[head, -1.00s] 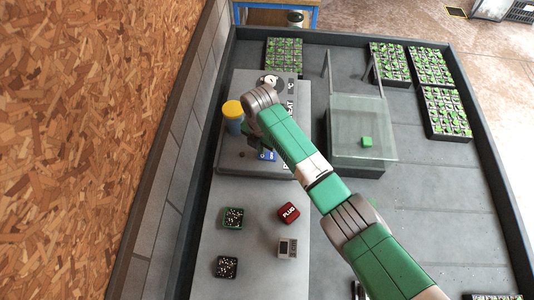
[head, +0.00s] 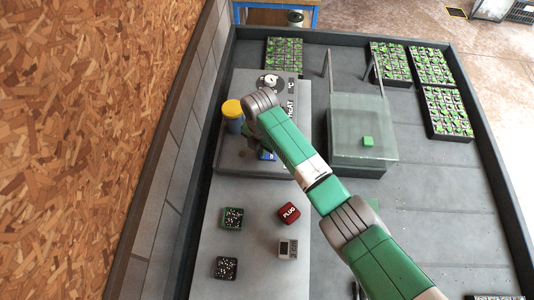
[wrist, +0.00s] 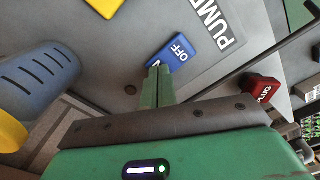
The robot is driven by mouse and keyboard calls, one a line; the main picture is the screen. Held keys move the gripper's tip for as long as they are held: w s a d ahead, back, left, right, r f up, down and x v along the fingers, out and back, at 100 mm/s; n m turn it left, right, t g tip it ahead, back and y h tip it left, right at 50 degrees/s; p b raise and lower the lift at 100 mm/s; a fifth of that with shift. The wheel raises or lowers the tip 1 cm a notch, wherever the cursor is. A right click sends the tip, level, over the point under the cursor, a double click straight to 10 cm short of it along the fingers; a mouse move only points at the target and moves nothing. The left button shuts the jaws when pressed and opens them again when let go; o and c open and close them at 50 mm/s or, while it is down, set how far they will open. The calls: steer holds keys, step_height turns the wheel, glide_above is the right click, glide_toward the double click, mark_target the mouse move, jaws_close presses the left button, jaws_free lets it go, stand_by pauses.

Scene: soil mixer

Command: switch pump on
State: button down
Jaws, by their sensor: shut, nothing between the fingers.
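The blue pump switch (wrist: 176,50) is a rocker marked OFF, beside the PUMP lettering (wrist: 212,20) on the grey panel. In the head view only a small blue part of the switch (head: 268,155) shows beside my arm. My gripper (wrist: 160,70) is shut and empty, its green fingertips at the near end of the switch, covering part of its marking. I cannot tell whether they touch it or stop just above. In the head view the fingers are mostly hidden by my arm.
A blue container with a yellow lid (head: 232,109) stands left of my wrist. The red PLUG block (head: 289,212) and several small blocks lie on the bench in front. A clear-covered box (head: 362,130) stands to the right. A dark rod crosses the wrist view's right side.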

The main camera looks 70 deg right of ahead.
steer(key=shift+f, duration=0.15)
step_height(320, 180, up, 7)
steer(key=p, duration=0.7)
stand_by(0.6)
